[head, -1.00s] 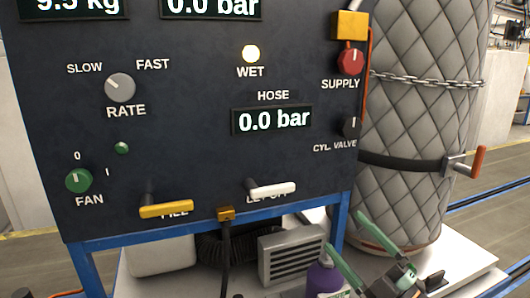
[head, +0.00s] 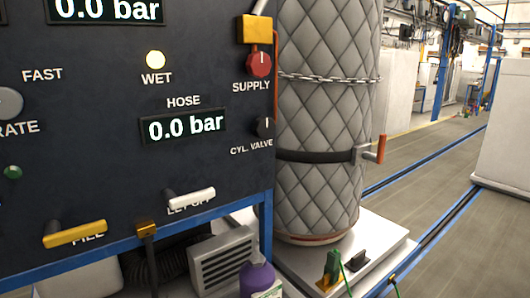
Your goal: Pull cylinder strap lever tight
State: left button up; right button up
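The cylinder (head: 322,115) stands upright in a grey quilted jacket to the right of the dark panel. A black strap (head: 312,157) runs around it below the middle. The strap's lever, with an orange handle (head: 381,149) on a grey metal bracket (head: 362,154), sticks out at the cylinder's right side. The handle stands nearly upright. Neither of my grippers shows in the head view, and nothing touches the lever.
A chain (head: 325,79) crosses the cylinder above the strap. A white base plate (head: 385,243) under it carries a green clamp (head: 333,266) and a small black block (head: 357,259). A purple bottle (head: 258,279) stands in front. The floor right of the lever is clear.

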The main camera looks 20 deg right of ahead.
aim_at(378, 159)
jog(key=z, duration=1.25)
jog(key=i+l, duration=0.15)
jog(key=l, duration=0.15)
jog(key=i+l, duration=0.15)
jog(key=l, duration=0.15)
jog(key=i+l, duration=0.15)
jog(key=l, duration=0.15)
jog(key=i+l+u, duration=0.1)
jog(key=l+u, duration=0.45)
jog(key=u, duration=0.15)
jog(key=i, duration=0.05)
